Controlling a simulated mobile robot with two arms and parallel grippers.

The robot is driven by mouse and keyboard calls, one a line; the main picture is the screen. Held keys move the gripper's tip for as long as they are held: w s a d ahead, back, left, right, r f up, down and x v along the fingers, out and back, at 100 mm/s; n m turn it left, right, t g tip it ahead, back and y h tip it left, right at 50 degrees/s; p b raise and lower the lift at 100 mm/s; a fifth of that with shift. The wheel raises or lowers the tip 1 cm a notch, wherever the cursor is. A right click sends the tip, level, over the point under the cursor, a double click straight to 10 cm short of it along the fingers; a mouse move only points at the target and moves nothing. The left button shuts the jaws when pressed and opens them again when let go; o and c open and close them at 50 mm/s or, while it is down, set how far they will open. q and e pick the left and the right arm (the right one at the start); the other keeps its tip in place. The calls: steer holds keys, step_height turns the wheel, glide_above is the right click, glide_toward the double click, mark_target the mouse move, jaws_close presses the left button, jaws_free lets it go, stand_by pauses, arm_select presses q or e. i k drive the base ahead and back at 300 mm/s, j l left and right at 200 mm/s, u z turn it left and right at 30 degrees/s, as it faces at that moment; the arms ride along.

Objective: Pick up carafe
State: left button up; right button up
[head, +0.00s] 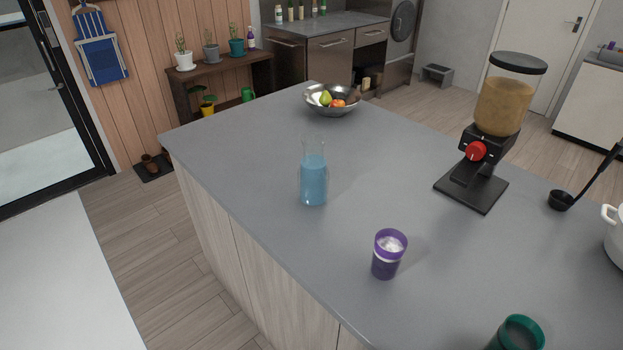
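The carafe (314,183) is clear glass with blue liquid in its lower part. It stands upright on the grey countertop (250,150), near the left edge of the counter. Nothing touches it. Neither of my grippers shows in the head view.
A purple cup (388,254) stands in front and to the right of the carafe. A green cup (517,334) is at the bottom edge. A metal fruit bowl (345,107) sits behind. A dispenser (490,135), a black ladle (562,200) and a white pot (613,240) are to the right.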

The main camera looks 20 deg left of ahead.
mark_target(313, 173)
steer(key=i+j+z, duration=0.15)
steer(key=j, duration=0.5)
steer(key=j+z, duration=0.15)
steer(key=j, duration=0.5)
